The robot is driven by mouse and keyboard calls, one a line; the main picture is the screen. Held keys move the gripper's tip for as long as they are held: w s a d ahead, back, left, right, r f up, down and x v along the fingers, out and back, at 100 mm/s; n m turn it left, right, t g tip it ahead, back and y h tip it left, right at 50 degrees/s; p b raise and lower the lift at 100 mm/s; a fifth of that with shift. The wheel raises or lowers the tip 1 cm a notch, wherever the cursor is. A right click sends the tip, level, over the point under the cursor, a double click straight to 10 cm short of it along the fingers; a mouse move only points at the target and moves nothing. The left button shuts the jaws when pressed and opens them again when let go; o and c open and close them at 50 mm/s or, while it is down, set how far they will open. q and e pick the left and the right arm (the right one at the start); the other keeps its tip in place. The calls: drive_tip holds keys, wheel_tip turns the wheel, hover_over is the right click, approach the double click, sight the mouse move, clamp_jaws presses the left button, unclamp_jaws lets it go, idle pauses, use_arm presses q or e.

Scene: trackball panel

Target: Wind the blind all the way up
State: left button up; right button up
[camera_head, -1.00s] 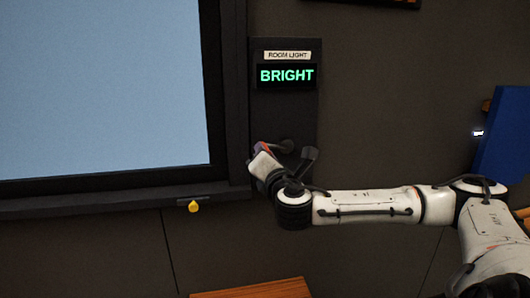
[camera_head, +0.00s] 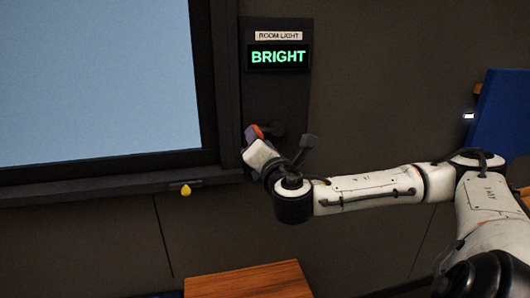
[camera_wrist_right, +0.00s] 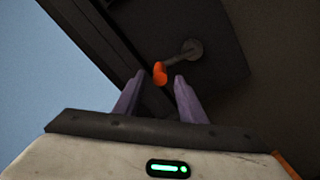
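A dark wall panel (camera_head: 293,95) carries a crank. Its hub and arm (camera_wrist_right: 185,53) and orange knob (camera_wrist_right: 160,73) show in the right wrist view. My right gripper (camera_wrist_right: 155,82) is open. Its purple fingers stand on either side of the line to the knob, which lies at or just past the fingertips; I cannot tell if they touch it. In the head view the right gripper (camera_head: 252,135) is at the crank, hiding part of it. The window (camera_head: 95,80) is plain pale blue, with no separate blind edge visible. My left gripper is not in view.
A display (camera_head: 279,57) on the panel reads BRIGHT under a ROOM LIGHT label. A yellow pull (camera_head: 185,190) hangs at the window's lower frame. A wooden surface (camera_head: 250,280) is below, and a blue board (camera_head: 500,125) stands at the right.

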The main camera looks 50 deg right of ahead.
drive_tip(key=v, duration=0.7)
drive_tip(key=shift+f, duration=0.1)
drive_tip(key=w+a+f+m+g+y, duration=0.15)
drive_tip(key=a+f+y, duration=0.35)
drive_tip(key=f, duration=0.8)
drive_tip(key=s+a+f+m+g+y, duration=0.1)
drive_tip(key=a+f+m+g+y, duration=0.15)
drive_tip(key=a+f, duration=0.8)
drive_tip(key=s+a+f+m+y, duration=0.2)
drive_tip(key=s+a+f+m, duration=0.2)
drive_tip(key=f, duration=0.4)
drive_tip(key=s+a+f+m+g+y, duration=0.1)
drive_tip(key=s+a+f+m, duration=0.4)
drive_tip(key=f, duration=0.3)
drive_tip(key=s+a+f+m+y, duration=0.2)
drive_tip(key=s+a+f+m, duration=0.2)
drive_tip(key=f, duration=0.4)
drive_tip(key=shift+s+a+m+g+y, duration=0.3)
drive_tip(key=shift+s+m+g+y, duration=0.15)
drive_tip(key=shift+s, duration=0.6)
